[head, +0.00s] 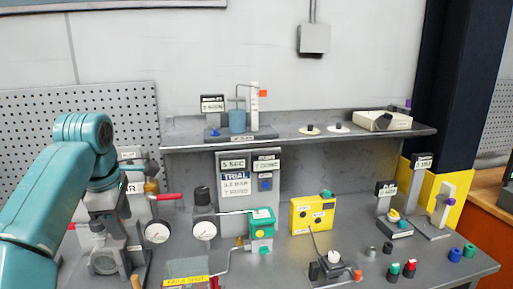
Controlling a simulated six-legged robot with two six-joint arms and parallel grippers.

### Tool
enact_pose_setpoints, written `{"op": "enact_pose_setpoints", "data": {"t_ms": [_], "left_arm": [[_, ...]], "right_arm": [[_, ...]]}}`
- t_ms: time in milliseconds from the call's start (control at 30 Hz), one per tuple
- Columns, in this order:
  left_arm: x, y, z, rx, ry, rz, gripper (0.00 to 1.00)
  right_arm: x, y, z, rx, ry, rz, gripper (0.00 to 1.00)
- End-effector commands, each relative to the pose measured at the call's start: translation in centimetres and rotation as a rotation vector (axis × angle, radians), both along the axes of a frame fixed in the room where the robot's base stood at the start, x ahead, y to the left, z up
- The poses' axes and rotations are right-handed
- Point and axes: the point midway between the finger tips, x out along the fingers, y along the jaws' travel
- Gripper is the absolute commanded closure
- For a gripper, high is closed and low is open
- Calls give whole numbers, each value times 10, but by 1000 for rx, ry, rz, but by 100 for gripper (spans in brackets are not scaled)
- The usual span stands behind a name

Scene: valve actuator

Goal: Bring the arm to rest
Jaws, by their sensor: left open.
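My teal left arm comes in from the left, bends at a high elbow and reaches down. Its grey gripper (104,238) is open over the left part of the bench, in front of grey equipment that it partly hides. I cannot make out its fingertips clearly. I see nothing held in it. My right arm is not in view. The valve actuator, a green and white box (262,222), stands on the grey bench (440,262) right of the gripper, well apart from it.
Two gauges (157,232) and a red-handled valve (166,197) are close to the gripper's right. A yellow box (313,214) stands mid-bench. A raised shelf (290,146) runs behind. Several small coloured parts (409,267) lie at the front right.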

Motion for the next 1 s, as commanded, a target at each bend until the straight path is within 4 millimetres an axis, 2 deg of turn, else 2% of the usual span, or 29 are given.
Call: {"op": "enact_pose_setpoints", "data": {"t_ms": [33,133,267,467,567,667,767,800,867,900,967,1000], "left_arm": [[1,2,-2,0,1,3,55],[6,17,-32,3,42,33,55],[7,19,-67,9,129,28,55],[2,15,-135,5,291,-4,55],[-1,9,-179,-5,364,-44,55],[-9,0,-234,-24,438,-116,55],[-26,-16,-307,-67,509,-239,55],[-37,-24,-338,-92,533,-301,55],[-57,-38,-382,-137,559,-397,55],[-73,-48,-410,-169,568,-465,55],[-102,-65,-449,-222,573,-567,55],[-123,-77,-473,-260,568,-634,55]], "right_arm": [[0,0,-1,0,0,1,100],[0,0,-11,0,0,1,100],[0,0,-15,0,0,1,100],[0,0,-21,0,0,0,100],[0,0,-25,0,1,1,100],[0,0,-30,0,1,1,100],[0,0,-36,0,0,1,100],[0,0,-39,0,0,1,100],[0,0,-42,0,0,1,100],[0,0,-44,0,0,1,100],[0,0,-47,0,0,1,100],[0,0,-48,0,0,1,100]]}}
